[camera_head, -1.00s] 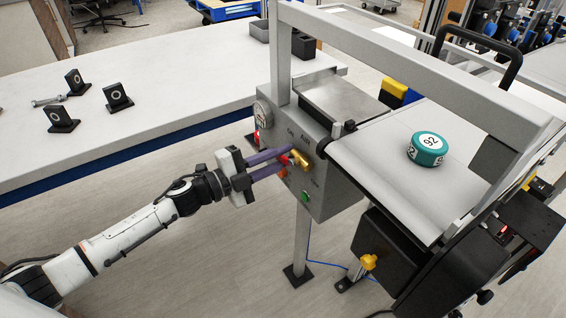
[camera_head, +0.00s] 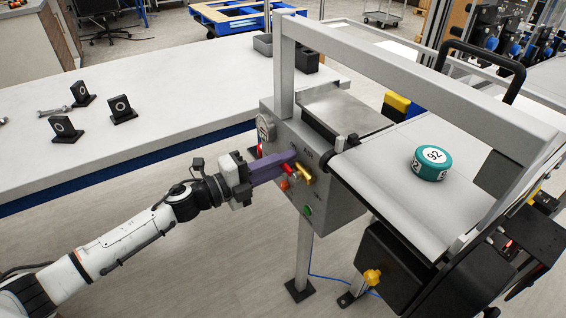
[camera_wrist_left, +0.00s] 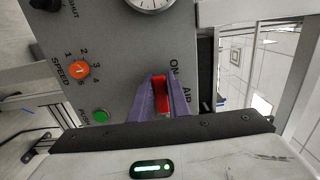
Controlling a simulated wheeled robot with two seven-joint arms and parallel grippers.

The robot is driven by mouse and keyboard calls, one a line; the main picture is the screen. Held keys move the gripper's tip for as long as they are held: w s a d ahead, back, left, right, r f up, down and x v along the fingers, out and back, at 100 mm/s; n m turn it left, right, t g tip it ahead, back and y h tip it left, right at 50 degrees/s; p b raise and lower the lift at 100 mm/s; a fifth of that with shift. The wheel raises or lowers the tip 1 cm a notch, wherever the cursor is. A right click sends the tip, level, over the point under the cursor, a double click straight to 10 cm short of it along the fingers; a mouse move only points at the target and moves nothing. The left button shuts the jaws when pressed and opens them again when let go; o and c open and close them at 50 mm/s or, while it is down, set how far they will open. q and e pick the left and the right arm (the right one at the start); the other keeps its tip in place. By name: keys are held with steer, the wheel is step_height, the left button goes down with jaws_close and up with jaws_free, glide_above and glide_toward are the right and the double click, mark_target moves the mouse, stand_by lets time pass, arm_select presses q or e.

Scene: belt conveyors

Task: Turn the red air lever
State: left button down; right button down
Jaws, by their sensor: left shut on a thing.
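The red air lever (camera_wrist_left: 160,95) sits between the purple fingers of my left gripper (camera_wrist_left: 158,88) in the left wrist view, beside the "ON" and "AIR" lettering. In the head view, my left gripper (camera_head: 291,160) is shut on it at the grey control panel (camera_head: 322,192). A red part of the lever (camera_head: 288,169) shows just below the fingers, next to a brass fitting (camera_head: 304,173). The fingers hide much of the lever. My right gripper is not in view.
The panel bears a gauge (camera_head: 266,127), an orange speed knob (camera_wrist_left: 79,69) and a green button (camera_head: 308,210). A teal puck marked 92 (camera_head: 433,163) lies on the belt (camera_head: 385,170). Black blocks stand on the white table (camera_head: 190,95). A grey frame (camera_head: 400,72) spans the conveyor.

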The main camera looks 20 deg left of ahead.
arm_select(q)
steer(key=c, duration=1.7)
jaws_free()
steer(key=b+v, duration=0.1)
steer(key=v, duration=0.9)
steer(key=shift+s+a, duration=0.1)
steer(key=shift+s, duration=0.05)
